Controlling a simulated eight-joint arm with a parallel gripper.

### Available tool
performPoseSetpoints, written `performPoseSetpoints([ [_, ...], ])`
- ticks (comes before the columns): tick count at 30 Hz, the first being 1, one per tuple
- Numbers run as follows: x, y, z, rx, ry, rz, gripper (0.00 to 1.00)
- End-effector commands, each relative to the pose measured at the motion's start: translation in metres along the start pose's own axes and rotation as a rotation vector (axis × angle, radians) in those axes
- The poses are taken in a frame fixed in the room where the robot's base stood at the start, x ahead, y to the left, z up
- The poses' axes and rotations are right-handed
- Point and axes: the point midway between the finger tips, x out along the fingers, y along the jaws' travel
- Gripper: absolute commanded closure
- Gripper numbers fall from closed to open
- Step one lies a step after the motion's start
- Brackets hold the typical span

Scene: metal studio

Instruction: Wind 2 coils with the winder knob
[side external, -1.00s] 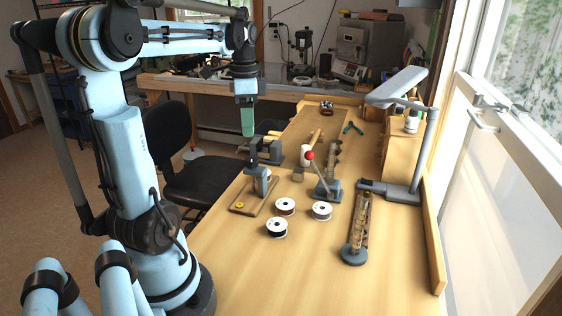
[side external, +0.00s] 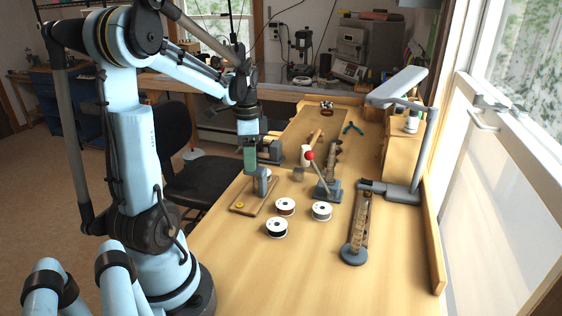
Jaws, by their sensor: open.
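The winder (side external: 262,186) stands on a small wooden base (side external: 243,209) near the left edge of the bench, with a small yellow piece (side external: 239,205) at the base's front corner. My gripper (side external: 250,170) points down right above the winder and overlaps its upper part. Its green fingers hide the top of the winder, and I cannot make out the knob or whether they touch it.
A lever press with a red ball (side external: 309,155) stands right of the winder. Blue pliers (side external: 352,128) lie farther back. The front of the bench (side external: 310,285) is clear.

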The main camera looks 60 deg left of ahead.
Motion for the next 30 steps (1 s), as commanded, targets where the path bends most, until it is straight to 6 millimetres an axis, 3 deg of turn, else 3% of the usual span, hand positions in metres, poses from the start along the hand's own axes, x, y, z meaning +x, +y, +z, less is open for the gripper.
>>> performPoseSetpoints([
  [3,-0.0002,-0.0001,0.0,0.0,0.0,0.0,0.43],
  [14,-0.0004,-0.0001,0.0,0.0,0.0,0.0,0.96],
  [23,-0.0004,-0.0004,0.0,0.049,0.0,0.0,0.96],
  [30,-0.0004,-0.001,-0.0001,0.196,0.0,0.001,0.96],
])
